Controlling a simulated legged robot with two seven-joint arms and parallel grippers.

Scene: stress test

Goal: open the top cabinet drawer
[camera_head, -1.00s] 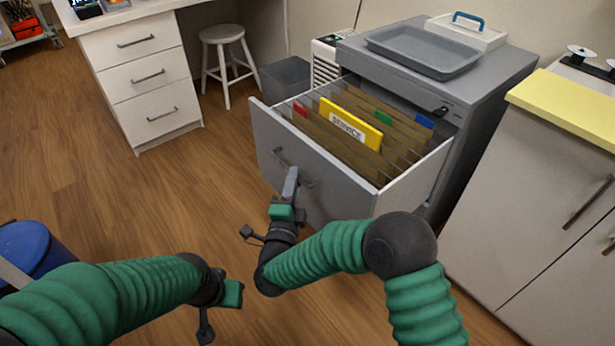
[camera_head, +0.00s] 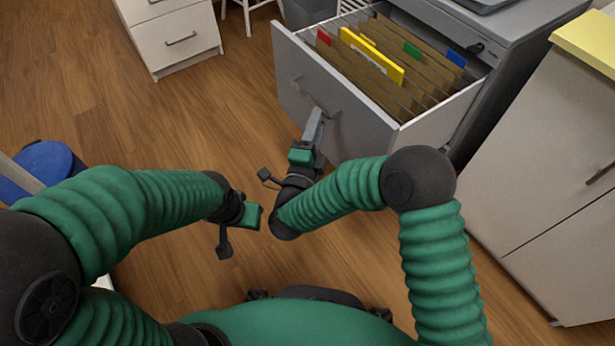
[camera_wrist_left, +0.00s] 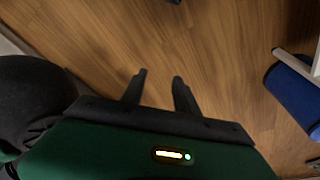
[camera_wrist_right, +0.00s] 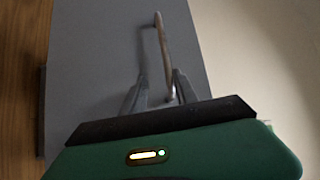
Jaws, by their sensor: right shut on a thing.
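The grey cabinet (camera_head: 525,40) has its top drawer (camera_head: 292,60) pulled well out, with hanging folders inside. My right gripper (camera_head: 317,118) is at the drawer's front. In the right wrist view its fingers (camera_wrist_right: 158,88) are shut on the bar handle (camera_wrist_right: 161,38), near its lower end. The fingertips partly hide the handle. My left gripper (camera_head: 252,214) hangs over the floor at the left, away from the drawer. In the left wrist view its fingers (camera_wrist_left: 158,85) stand apart with nothing between them.
A pale cabinet (camera_head: 545,160) with a yellow top stands close at the right. A white drawer unit (camera_head: 180,40) is at the back left. A blue bin (camera_head: 45,165) stands at the left. Wooden floor (camera_head: 200,110) is clear in front of the drawer.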

